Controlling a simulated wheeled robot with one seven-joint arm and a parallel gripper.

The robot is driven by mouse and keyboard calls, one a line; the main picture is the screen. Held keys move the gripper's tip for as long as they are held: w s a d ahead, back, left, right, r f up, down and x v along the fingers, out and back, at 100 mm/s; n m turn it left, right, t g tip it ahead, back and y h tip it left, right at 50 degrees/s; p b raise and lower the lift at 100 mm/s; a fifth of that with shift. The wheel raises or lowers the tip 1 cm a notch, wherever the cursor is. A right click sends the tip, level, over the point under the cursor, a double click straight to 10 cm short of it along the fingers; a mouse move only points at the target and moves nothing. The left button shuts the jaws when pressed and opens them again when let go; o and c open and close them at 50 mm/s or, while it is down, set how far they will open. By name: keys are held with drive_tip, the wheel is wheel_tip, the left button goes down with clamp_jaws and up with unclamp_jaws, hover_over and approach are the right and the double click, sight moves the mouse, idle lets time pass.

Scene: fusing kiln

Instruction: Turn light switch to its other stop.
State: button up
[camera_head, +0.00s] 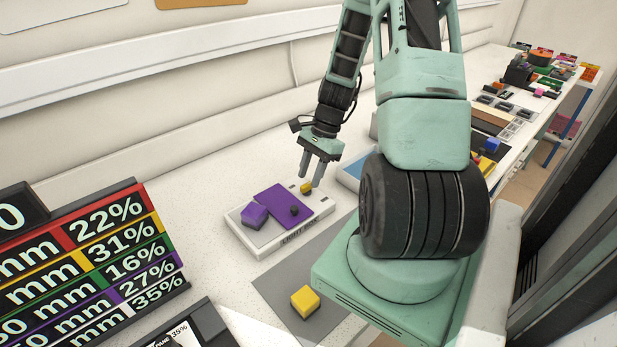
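A white box labelled LIGHT BOX (262,241) lies on the worktop in the middle of the view. A flat purple sheet (274,198), a purple block (254,214) and a small dark piece (295,210) are on its top. A small yellow piece (306,188) sits near its far edge. I cannot tell which small part is the light switch or how it is set. My gripper (311,181) points down above the far part of the box, fingers apart with nothing seen held. Its tips are close to the yellow piece; contact cannot be told.
A yellow block (305,301) rests on a grey mat (277,289) in front of the box. A percentage sign board (90,262) stands at the left. A blue-topped tray (354,171) lies behind the box, partly hidden by my arm.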

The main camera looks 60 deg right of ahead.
sight(307, 189)
drive_tip(key=shift+x, duration=1.05)
clamp_jaws()
